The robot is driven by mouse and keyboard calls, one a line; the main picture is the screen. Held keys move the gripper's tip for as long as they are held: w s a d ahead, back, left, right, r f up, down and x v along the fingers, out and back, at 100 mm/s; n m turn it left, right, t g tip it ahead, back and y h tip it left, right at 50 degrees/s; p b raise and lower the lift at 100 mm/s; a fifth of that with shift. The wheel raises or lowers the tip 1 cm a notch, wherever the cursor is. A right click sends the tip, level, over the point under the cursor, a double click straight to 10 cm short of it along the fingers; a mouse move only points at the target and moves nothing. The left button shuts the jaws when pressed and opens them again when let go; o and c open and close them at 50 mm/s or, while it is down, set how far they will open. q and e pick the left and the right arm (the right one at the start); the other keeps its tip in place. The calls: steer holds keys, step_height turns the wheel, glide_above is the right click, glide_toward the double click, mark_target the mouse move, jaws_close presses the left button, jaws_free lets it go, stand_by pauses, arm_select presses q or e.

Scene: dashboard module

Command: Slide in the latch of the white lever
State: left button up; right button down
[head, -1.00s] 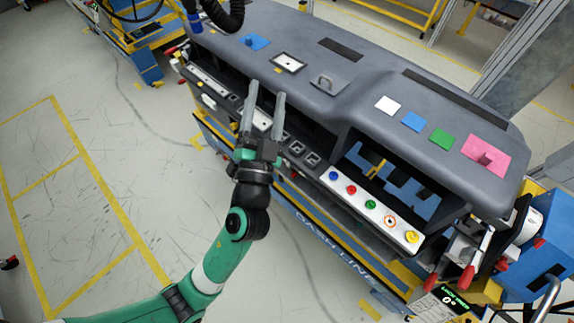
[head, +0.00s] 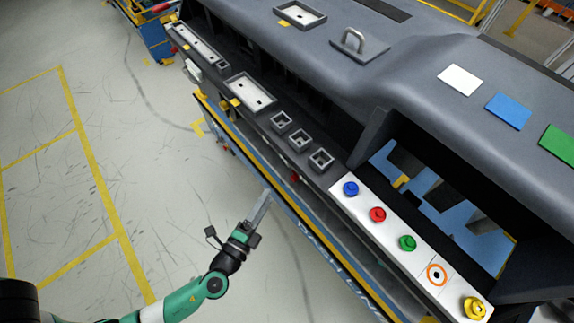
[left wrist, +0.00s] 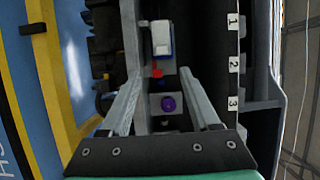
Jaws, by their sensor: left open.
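A small white lever-like part (left wrist: 162,38), with some blue at its edge, shows in the left wrist view, beyond my fingertips. I cannot make out its latch. In the head view a small white part (head: 193,71) sticks out at the left end of the dashboard front; I cannot tell if it is the same one. My right gripper is out of view.
The grey dashboard (head: 290,60) carries a white button panel (head: 392,232), square sockets (head: 300,139) and a metal handle (head: 352,44). A blue and yellow frame (head: 275,190) runs below it. The floor to the left is clear. Number labels (left wrist: 234,64) line a panel at right.

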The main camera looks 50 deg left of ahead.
arm_select(q)
steer(key=x, duration=1.1)
steer(key=shift+w+r, duration=0.1)
steer(key=shift+w, duration=0.15)
steer(key=shift+a, duration=0.1)
jaws_close()
